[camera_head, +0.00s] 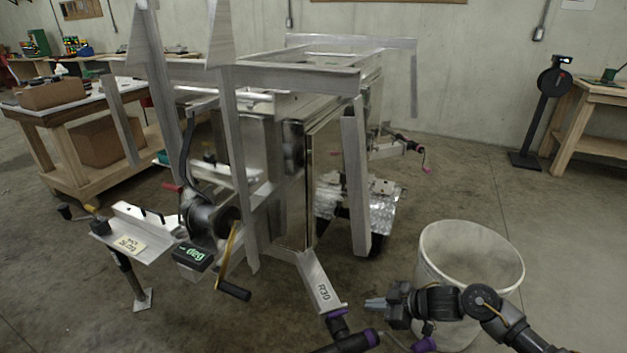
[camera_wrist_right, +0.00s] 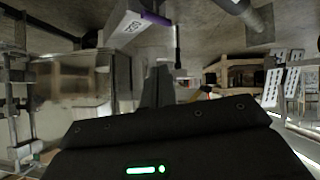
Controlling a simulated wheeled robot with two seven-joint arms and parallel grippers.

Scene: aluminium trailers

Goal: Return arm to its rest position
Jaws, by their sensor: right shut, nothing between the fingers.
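My right gripper (camera_head: 376,304) is shut and empty. It points left, in front of the white bucket and close to the lower end of the trailer's R30 beam (camera_head: 318,283). In the right wrist view the same labelled beam (camera_wrist_right: 130,25) shows at the top, and my dark gripper body fills the lower middle. My right arm (camera_head: 480,300) comes in from the lower right corner of the head view. My left gripper is not in view.
The aluminium trailer (camera_head: 270,75) with its uprights and winch (camera_head: 205,215) fills the middle. A white bucket (camera_head: 450,255) stands right beside my right arm. Wooden workbenches stand at the left (camera_head: 50,115) and right (camera_head: 590,95).

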